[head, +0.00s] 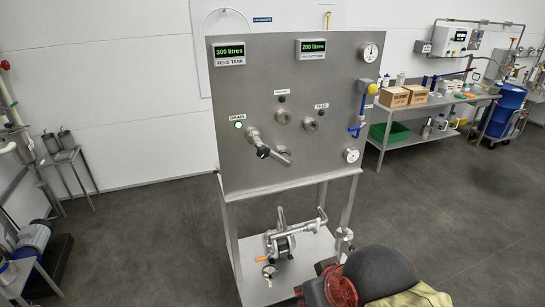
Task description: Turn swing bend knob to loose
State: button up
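The swing bend (274,153) is a short bent steel pipe on the front of an upright steel panel (235,85). Its left part meets the panel at a round fitting (253,133) below the DRAIN label. A small dark knob-like end (263,152) shows on the bend; whether it is tight or loose cannot be told. Two other round ports, an upper one (283,117) and a right one (310,124), look uncovered. The DRAIN indicator (239,125) is lit pale green; the other two look dark. My gripper is not clearly in view; dark and red parts at the bottom right hide some floor.
A pump (281,246) with pipework sits on the panel stand's low shelf. A blue-handled valve pipe (361,112) runs along the panel's right edge. Grey floor (150,245) is open left of the stand.

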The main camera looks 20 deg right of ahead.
aim_at(263, 151)
jog(key=i+l+z, duration=0.1)
jog(key=l, duration=0.25)
jog(key=i+l+z, duration=0.1)
jog(key=l, duration=0.2)
jog(key=i+l+z, duration=0.1)
jog(key=l, duration=0.25)
jog(key=i+l+z, duration=0.1)
jog(key=i+l, duration=0.1)
jog(key=l, duration=0.1)
